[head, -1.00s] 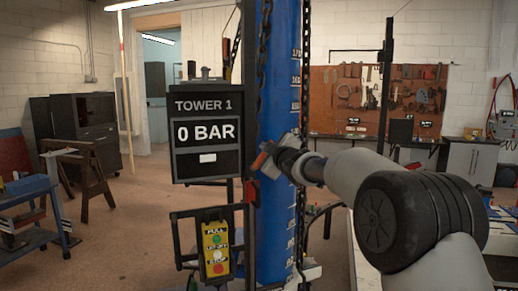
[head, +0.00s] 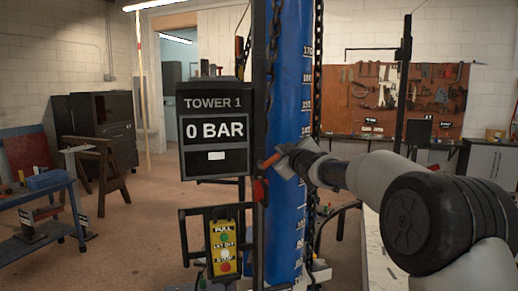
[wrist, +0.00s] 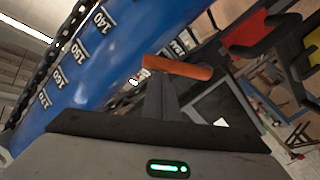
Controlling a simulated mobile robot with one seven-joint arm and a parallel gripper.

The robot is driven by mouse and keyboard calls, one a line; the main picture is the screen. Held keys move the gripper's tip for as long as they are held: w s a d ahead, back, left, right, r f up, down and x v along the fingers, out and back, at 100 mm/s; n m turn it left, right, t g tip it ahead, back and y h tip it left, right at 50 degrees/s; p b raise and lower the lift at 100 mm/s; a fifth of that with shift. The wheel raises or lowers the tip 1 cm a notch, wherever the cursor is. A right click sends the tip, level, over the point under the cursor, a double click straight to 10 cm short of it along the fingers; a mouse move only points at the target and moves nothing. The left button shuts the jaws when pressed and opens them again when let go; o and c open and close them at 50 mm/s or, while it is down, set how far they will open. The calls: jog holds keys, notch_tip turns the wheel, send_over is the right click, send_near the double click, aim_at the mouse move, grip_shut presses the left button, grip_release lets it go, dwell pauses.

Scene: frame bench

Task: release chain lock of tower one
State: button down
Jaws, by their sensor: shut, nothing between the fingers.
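Tower one is a tall blue cylinder (head: 290,110) with white scale numbers; it also fills the left of the wrist view (wrist: 110,75). A dark chain (head: 274,50) hangs along its left side and shows in the wrist view (wrist: 52,55). A small orange lever (head: 268,162) sits at the tower's left edge; it lies across my fingertips in the wrist view (wrist: 185,67). I cannot tell whether they touch. My gripper (head: 284,157) is shut and empty, in front of the tower; its fingers also show in the wrist view (wrist: 160,90). A red part (head: 260,190) is just below.
A black "TOWER 1" panel (head: 214,130) reading 0 BAR stands left of the gripper. A yellow button box (head: 223,248) hangs below it in a dark frame. A blue bench (head: 45,215) is at far left. Open floor lies between.

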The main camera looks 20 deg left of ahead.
jog(key=s+d+r+b, duration=0.1)
jog(key=s+d, duration=0.1)
jog(key=s, duration=0.3)
jog(key=s+d+r+b, duration=0.1)
jog(key=s+d+r, duration=0.1)
jog(key=s, duration=0.3)
jog(key=shift+s+r, duration=0.2)
jog(key=shift+r, duration=0.1)
